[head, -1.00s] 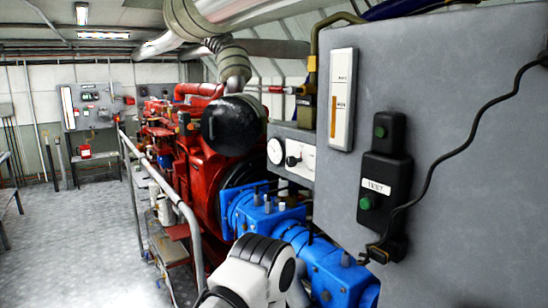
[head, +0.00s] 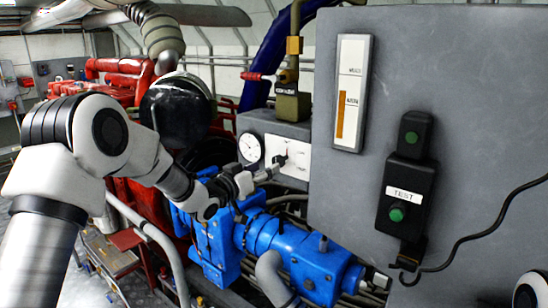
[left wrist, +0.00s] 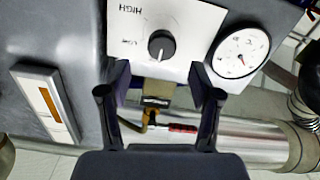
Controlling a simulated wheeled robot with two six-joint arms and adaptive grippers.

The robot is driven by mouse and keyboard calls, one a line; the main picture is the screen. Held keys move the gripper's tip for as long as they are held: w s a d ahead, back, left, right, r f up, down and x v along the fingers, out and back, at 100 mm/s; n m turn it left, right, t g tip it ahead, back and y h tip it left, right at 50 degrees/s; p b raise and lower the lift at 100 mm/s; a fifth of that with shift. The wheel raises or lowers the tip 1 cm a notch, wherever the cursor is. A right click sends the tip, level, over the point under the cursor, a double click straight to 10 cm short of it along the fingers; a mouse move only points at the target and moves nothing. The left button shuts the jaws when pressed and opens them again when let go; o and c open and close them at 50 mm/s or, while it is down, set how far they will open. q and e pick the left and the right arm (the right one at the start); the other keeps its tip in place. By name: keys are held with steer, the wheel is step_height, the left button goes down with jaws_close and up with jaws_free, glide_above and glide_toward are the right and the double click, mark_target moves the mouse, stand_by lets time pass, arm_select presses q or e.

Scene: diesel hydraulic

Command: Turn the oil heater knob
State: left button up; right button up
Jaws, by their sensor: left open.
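The oil heater knob (left wrist: 161,45) is a round black dial with a light pointer line. It sits on a white panel (left wrist: 180,18) marked HIGH and LOW, upside down in the left wrist view. My left gripper (left wrist: 158,76) is open, its two fingers apart, one towards each side of the knob. The knob lies ahead of the fingertips, and I see no contact. In the head view the left gripper (head: 268,170) is in front of the white panel (head: 296,172) and largely hides the knob. My right gripper is not in view.
A white round gauge (head: 250,147) is beside the knob. A grey cabinet (head: 340,200) with a level indicator (head: 351,95) and a black TEST switch box (head: 405,190) stands right. Blue machinery (head: 290,255) lies below. A brass valve (head: 291,102) is above the panel.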

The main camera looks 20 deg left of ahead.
mark_target(278, 162)
arm_select(q)
steer(key=p+x, duration=0.1)
steer(key=x, duration=0.1)
steer(key=p+x, duration=0.1)
steer(key=x, duration=0.1)
steer(key=p+x, duration=0.1)
steer(key=x, duration=0.2)
steer(key=shift+a+f, duration=0.2)
steer(key=shift+f, duration=0.1)
steer(key=shift+d, duration=0.1)
steer(key=shift+r, duration=0.1)
steer(key=shift+c, duration=0.6)
steer(key=c, duration=1)
